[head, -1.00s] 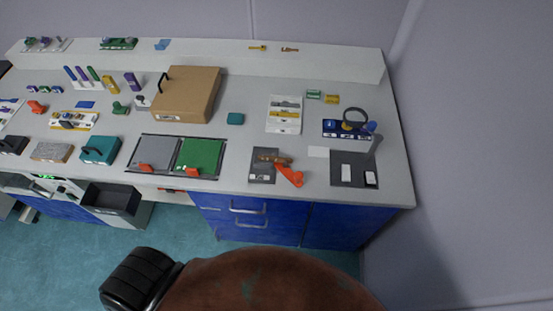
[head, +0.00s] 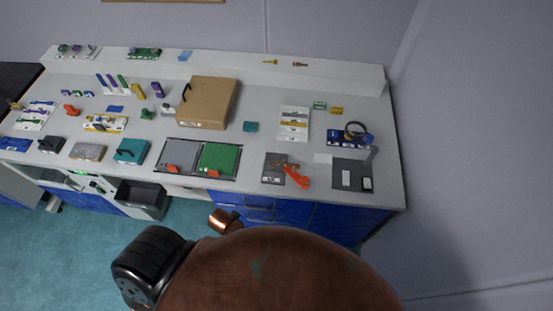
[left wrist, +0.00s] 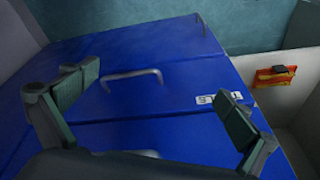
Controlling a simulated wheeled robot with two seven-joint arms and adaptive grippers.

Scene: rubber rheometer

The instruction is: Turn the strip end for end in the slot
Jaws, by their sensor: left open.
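My left gripper (left wrist: 158,105) is open in the left wrist view, its two dark fingers wide apart with nothing between them. A blue cabinet front with a handle (left wrist: 132,76) and a white label (left wrist: 220,98) lies beyond it. In the head view, a white holder (head: 294,137) with grey and yellow bands stands right of the bench's middle. A white holder with yellow parts (head: 106,123) lies at the left. Which of these has the strip and its slot is too small to tell. Neither gripper is clear in the head view.
The grey bench (head: 245,160) carries a brown box (head: 207,102), grey (head: 182,155) and green (head: 219,158) panels, and an orange tool (head: 297,178) on a dark mat. Blue drawers (head: 262,207) and an open dark bin (head: 143,196) are below its front edge.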

